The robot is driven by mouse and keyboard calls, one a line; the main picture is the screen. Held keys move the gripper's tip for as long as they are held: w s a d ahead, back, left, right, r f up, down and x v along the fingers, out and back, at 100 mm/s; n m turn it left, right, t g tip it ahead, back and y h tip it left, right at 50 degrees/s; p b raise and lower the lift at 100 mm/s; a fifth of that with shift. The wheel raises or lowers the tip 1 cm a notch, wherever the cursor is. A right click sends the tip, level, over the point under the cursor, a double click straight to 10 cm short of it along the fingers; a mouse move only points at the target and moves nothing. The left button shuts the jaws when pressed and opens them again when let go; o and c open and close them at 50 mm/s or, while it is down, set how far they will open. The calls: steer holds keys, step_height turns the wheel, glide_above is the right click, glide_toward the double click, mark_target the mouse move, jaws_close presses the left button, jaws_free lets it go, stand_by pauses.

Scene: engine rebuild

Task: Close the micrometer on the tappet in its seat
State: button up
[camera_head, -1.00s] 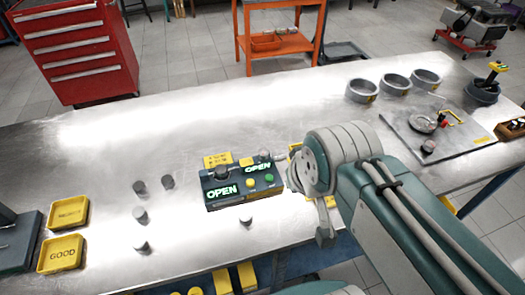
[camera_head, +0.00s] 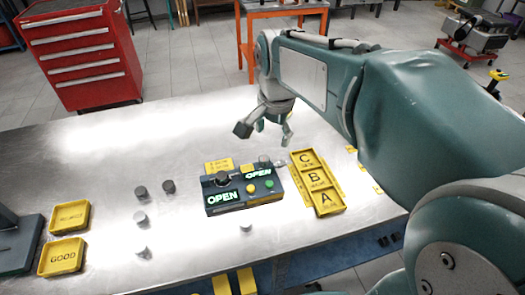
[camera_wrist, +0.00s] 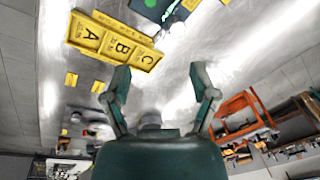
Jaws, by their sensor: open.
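The micrometer unit (camera_head: 240,194) is a dark box on the steel bench, with two green displays that both read OPEN. A dark round part (camera_head: 222,180) stands on its left half, and a small grey cylinder (camera_head: 264,162) shows at its back right; I cannot tell whether either is the seated tappet. A yellow button and a green button are on its front. My gripper (camera_head: 265,136) is open and empty, above the bench behind the unit. In the wrist view the gripper (camera_wrist: 160,86) has its fingers spread, and the unit (camera_wrist: 160,8) is cut off at the top edge.
A yellow tray (camera_head: 318,182) marked A, B and C lies right of the unit. Several loose grey tappets (camera_head: 140,218) stand to its left, one (camera_head: 246,225) in front. Yellow trays, one marked GOOD (camera_head: 61,256), lie far left. The back left bench is clear.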

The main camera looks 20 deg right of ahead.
mark_target(264, 158)
steer(key=w+f+m+g, duration=0.2)
steer(key=w+f+m, duration=0.1)
steer(key=w+m, duration=0.25)
steer(key=shift+n, duration=0.45)
steer(key=f, duration=1)
steer(key=shift+w+f, duration=0.3)
steer(key=shift+f, duration=0.1)
jaws_close()
